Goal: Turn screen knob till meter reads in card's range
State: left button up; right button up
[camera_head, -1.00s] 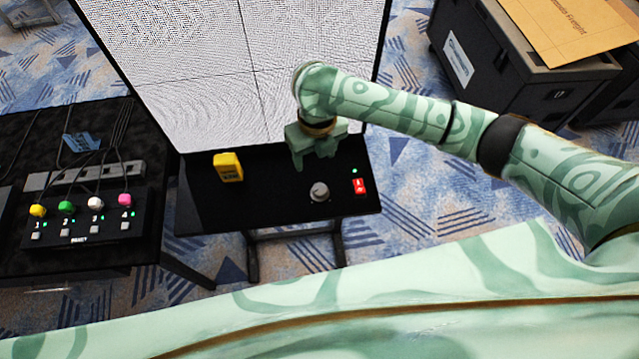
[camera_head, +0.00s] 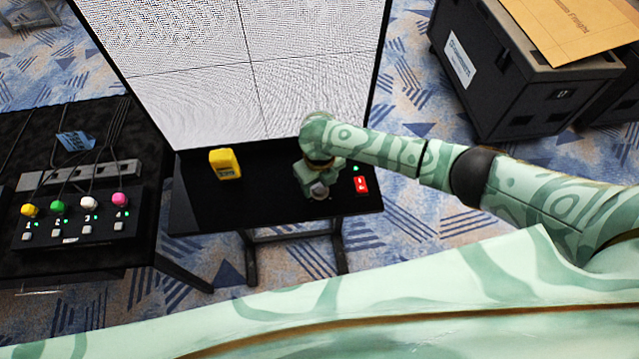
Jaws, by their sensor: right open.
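The grey screen knob (camera_head: 319,191) stands on the black table (camera_head: 250,208) in front of the screen. My right gripper (camera_head: 317,188) is open and down at the knob, with its fingers around or just above it; I cannot tell whether they touch. A yellow meter (camera_head: 225,164) stands on the left part of the same table; its reading is too small to tell. A red switch (camera_head: 361,184) with a green light sits right of the knob. No range card can be made out. My left gripper is out of view.
The large video wall screen (camera_head: 200,100) stands behind the table. A second black table at left holds a control box (camera_head: 75,230) with coloured knobs and cables, and a blue card (camera_head: 75,141). A dark case (camera_head: 520,85) bearing a brown envelope (camera_head: 575,30) stands at right.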

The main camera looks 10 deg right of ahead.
jog(key=shift+f, duration=0.15)
jog(key=c, duration=1)
